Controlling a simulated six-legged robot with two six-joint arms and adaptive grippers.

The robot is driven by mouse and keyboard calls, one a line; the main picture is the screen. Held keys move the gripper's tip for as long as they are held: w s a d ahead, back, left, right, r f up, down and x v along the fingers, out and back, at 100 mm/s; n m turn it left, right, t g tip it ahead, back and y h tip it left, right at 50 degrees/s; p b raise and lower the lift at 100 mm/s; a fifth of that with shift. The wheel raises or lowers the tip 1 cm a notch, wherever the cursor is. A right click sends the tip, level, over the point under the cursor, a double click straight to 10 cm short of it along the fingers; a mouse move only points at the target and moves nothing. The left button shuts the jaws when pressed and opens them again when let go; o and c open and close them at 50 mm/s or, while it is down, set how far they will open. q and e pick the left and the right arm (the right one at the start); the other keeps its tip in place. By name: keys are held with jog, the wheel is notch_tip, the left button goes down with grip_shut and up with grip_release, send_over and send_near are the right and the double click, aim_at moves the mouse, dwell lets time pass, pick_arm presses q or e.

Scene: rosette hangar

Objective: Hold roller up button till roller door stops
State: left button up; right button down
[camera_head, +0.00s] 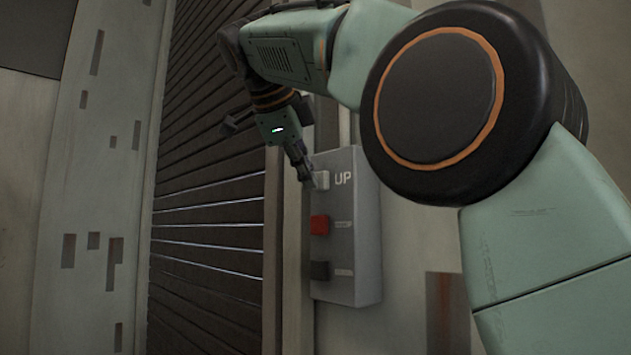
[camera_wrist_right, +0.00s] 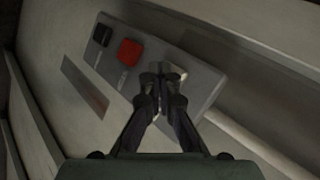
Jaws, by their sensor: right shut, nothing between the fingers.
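A grey control box (camera_head: 358,262) is on the wall right of the roller door (camera_head: 205,210). It carries a pale button (camera_head: 322,179) marked UP at the top, a red button (camera_head: 319,225) in the middle and a black button (camera_head: 320,271) at the bottom. My right gripper (camera_head: 309,183) is shut and empty, its tips at the UP button; whether they press it I cannot tell. In the wrist view the shut fingertips (camera_wrist_right: 160,72) lie over the box (camera_wrist_right: 203,85), partly hiding the pale button (camera_wrist_right: 178,71). The red button (camera_wrist_right: 130,52) and black button (camera_wrist_right: 102,35) are clear. My left gripper is out of view.
The dark slatted door shows bright gaps between some lower slats. A pale worn pillar (camera_head: 100,190) stands left of the door. A narrow post (camera_head: 293,255) stands between the door and the box. My right arm covers much of the upper right.

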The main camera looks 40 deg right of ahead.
dwell(0.7)
jog(key=shift+a, duration=0.9)
jog(key=a, duration=0.5)
jog(key=shift+s+p, duration=0.25)
jog(key=shift+p, duration=0.05)
